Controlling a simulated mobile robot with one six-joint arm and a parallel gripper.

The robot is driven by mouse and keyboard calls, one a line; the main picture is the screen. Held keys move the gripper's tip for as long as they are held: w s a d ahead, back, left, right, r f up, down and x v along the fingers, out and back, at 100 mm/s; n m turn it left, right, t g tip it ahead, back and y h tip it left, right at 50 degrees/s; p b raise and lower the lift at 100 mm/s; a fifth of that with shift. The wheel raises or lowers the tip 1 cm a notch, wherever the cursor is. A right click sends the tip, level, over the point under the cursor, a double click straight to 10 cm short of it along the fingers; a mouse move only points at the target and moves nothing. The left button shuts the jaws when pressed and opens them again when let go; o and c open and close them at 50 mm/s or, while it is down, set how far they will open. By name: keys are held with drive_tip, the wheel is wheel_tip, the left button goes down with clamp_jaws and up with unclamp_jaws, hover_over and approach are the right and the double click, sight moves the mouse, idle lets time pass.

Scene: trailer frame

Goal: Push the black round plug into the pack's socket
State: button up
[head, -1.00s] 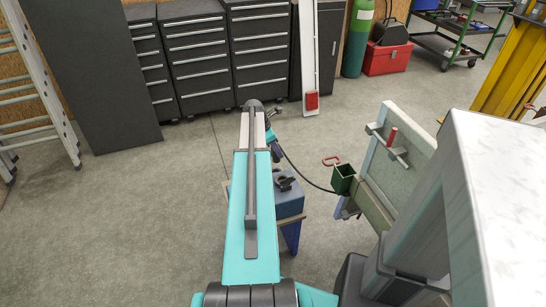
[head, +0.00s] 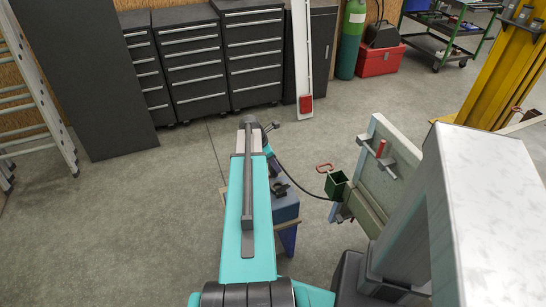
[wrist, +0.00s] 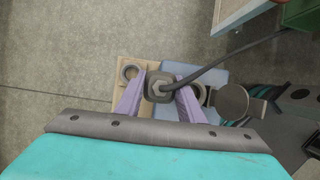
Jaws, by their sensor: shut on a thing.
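My gripper (wrist: 160,88) has two purple fingers, shut on the black round plug (wrist: 157,84). The plug's black cable (wrist: 215,60) leaves to the upper right in the wrist view. Below the plug lie a blue surface (wrist: 205,72), apparently the pack, and a tan board. A dark ring (wrist: 131,72) shows left of the plug; another ring and a round dark disc (wrist: 232,101) show to its right. I cannot tell for sure which is the socket. In the head view the blue pack (head: 286,213) stands right of my arm, with dark fittings on top; my fingers are hidden there.
The cable (head: 308,192) runs to a green box (head: 337,187) on an upright pale panel (head: 372,165) at the right. A red clamp handle (head: 324,167) sticks out there. Drawer cabinets (head: 183,60) and a ladder (head: 35,95) stand behind. The floor at left is clear.

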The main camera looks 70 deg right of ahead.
drive_tip(key=s+a+r+p, duration=0.3)
drive_tip(key=a+r+p, duration=0.3)
drive_tip(key=p, duration=0.3)
drive_tip(key=shift+s+r, duration=0.35)
drive_tip(key=shift+f, duration=0.1)
wheel_tip(320, 180, down, 4)
drive_tip(key=b, duration=0.3)
idle(0.5)
drive_tip(key=shift+f+b, duration=0.5)
drive_tip(key=shift+f, duration=1.6)
idle(2.2)
